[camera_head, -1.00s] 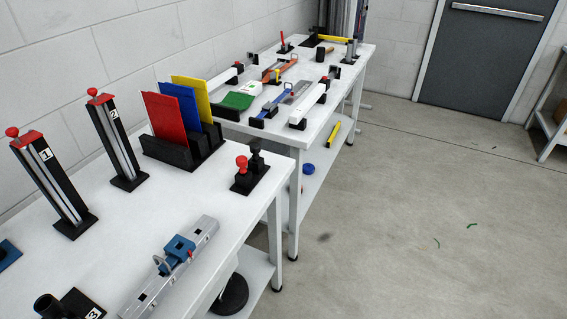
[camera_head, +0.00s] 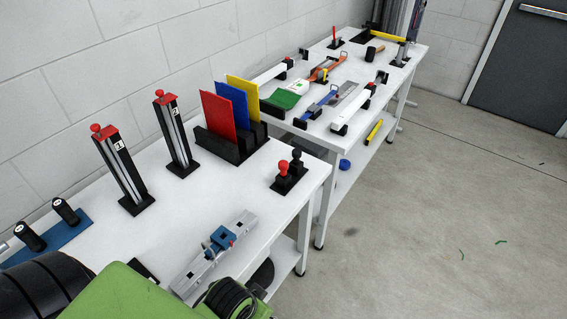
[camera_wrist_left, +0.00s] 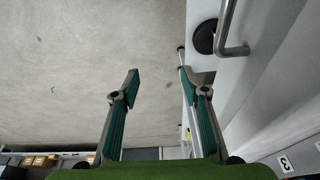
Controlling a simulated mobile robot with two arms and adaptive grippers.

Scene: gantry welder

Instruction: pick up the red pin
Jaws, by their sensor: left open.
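A red pin (camera_head: 282,168) with a round knob stands upright in a small black holder (camera_head: 285,187), at the right edge of the near table in the head view. A black pin (camera_head: 297,160) stands right beside it. My left gripper (camera_wrist_left: 160,80) is open and empty in the left wrist view, with floor behind its fingers and a table edge by the right finger. The red pin does not show in that view. In the head view my green arm enters at bottom left; its fingers are not seen. My right gripper is not in view.
The near table (camera_head: 235,185) also holds two red-topped towers (camera_head: 121,170) (camera_head: 178,138), a rack of coloured plates (camera_head: 218,117) and a metal rail with a blue clamp (camera_head: 221,237). A second table with tools (camera_head: 345,140) stands behind.

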